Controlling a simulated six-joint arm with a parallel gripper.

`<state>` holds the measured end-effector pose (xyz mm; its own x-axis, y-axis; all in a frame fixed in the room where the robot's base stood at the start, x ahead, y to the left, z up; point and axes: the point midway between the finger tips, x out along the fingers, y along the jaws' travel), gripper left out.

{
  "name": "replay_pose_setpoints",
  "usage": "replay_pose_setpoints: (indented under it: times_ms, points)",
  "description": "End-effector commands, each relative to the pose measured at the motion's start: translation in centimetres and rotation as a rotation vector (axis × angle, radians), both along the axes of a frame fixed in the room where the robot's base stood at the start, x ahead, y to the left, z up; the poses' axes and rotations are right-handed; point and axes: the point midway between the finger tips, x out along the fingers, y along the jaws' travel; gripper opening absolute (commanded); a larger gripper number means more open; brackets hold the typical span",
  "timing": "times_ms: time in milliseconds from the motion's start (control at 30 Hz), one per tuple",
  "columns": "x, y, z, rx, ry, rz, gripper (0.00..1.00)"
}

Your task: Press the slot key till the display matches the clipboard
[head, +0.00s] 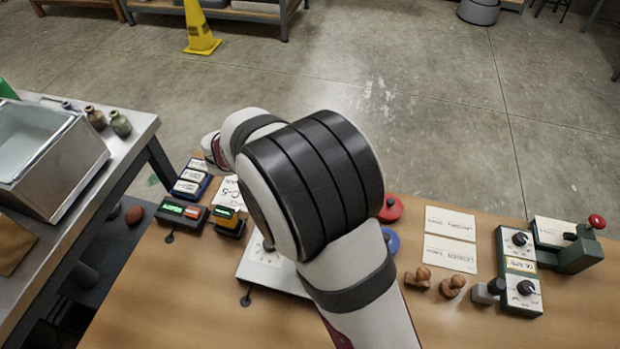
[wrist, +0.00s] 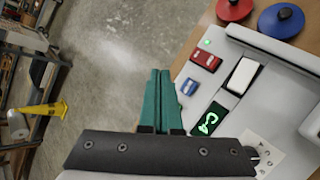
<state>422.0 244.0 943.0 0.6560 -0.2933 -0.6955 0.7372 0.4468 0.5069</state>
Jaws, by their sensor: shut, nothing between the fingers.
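In the wrist view my gripper (wrist: 160,73) has its teal fingers closed together with nothing between them. The fingertips are left of a pale grey panel (wrist: 275,88). On the panel are a red key (wrist: 206,59), a blue key (wrist: 189,87), a white key or plate (wrist: 243,76) and a dark display (wrist: 208,120) with green characters that look like C-4. Which key is the slot key I cannot tell. In the head view a white sheet (head: 228,193), probably the clipboard, shows what looks like C-5. My arm covers part of it, most of the panel (head: 285,283) and my gripper.
Small labelled boxes (head: 190,182) and a device with a green display (head: 180,211) stand left. Red (head: 390,207) and blue (head: 390,240) round knobs, cards (head: 450,222), wooden stamps (head: 418,277) and a green dial device (head: 519,272) stand right. The table's front left is clear.

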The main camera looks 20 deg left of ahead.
Motion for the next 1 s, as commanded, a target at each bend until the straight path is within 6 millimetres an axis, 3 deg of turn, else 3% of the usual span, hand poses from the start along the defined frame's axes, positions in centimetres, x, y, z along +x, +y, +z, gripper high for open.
replay_pose_setpoints:
  times_ms: [267,700,1000]
  points:
    - [0.0,-0.1,-0.4,0.000,0.002,-0.003,0.00]
    - [-0.1,-0.2,-6.5,0.000,0.004,-0.004,0.00]
    - [0.0,-0.1,-8.7,0.001,0.001,-0.005,0.00]
